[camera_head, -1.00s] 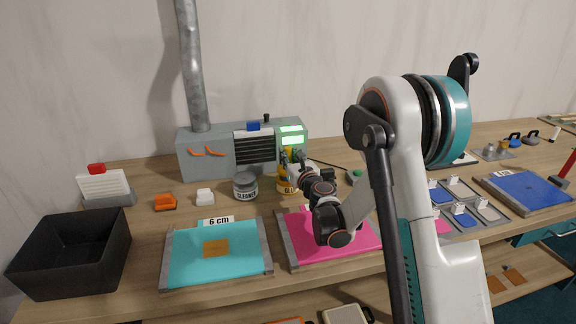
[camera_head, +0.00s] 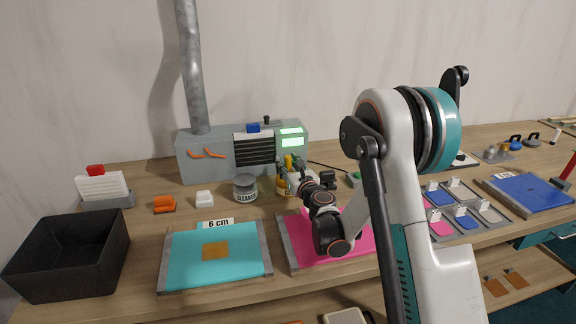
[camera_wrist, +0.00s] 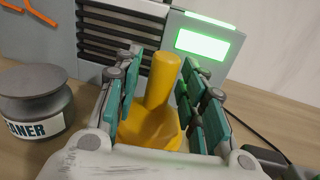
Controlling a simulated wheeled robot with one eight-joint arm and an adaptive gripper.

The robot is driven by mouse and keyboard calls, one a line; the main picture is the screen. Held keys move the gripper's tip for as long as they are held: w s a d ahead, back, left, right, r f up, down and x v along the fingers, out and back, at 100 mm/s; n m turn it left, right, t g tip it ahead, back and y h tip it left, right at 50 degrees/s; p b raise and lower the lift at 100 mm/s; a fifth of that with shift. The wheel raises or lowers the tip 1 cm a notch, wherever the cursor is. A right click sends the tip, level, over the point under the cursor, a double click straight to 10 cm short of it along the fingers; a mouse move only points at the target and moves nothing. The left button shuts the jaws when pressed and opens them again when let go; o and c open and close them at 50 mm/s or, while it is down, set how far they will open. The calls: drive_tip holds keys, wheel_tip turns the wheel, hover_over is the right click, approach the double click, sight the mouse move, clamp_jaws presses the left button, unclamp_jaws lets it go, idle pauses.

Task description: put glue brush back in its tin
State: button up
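The yellow glue tin (camera_head: 282,186) stands on the bench in front of the grey machine, partly covered by my gripper. The glue brush's yellow handle (camera_head: 289,161) rises above the tin. In the wrist view the brush handle (camera_wrist: 162,80) stands nearly upright, leaning slightly, out of a wider yellow body (camera_wrist: 150,128) that looks like the tin or its lid. My gripper (camera_head: 300,177) is at the tin; in the wrist view its teal fingers (camera_wrist: 160,98) are spread on both sides of the handle, with gaps visible. The brush's lower end is hidden.
A grey cleaner jar (camera_head: 245,188) stands just left of the tin. The grey machine (camera_head: 205,160) is close behind. Turquoise (camera_head: 190,262) and pink (camera_head: 350,240) sheets lie in front. A black bin (camera_head: 65,255) is at the far left.

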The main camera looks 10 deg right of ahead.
drive_tip(key=s, duration=0.4)
drive_tip(key=s+d, duration=0.1)
drive_tip(key=s, duration=0.2)
drive_tip(key=s+d, duration=0.1)
drive_tip(key=s, duration=0.3)
drive_tip(key=shift+s, duration=0.3)
drive_tip(key=s+a+r+n+g+y, duration=0.1)
drive_tip(key=s+a+r+n+g, duration=0.35)
drive_tip(key=n, duration=0.45)
drive_tip(key=s+a+r+n+g+y, duration=0.15)
drive_tip(key=s+a+r+n, duration=0.3)
drive_tip(key=s+n, duration=0.45)
drive_tip(key=s+d+f+n+g+h, duration=0.1)
drive_tip(key=s+d+n+g+h, duration=0.1)
drive_tip(key=s+n, duration=0.6)
drive_tip(key=s+d+f+n+g+h, duration=0.1)
drive_tip(key=s+d+n, duration=0.4)
drive_tip(key=s, duration=0.9)
drive_tip(key=n+g+h, duration=0.1)
drive_tip(key=n+h, duration=0.1)
drive_tip(key=n, duration=0.1)
drive_tip(key=shift+f+g, duration=0.35)
drive_tip(key=shift+g, duration=0.05)
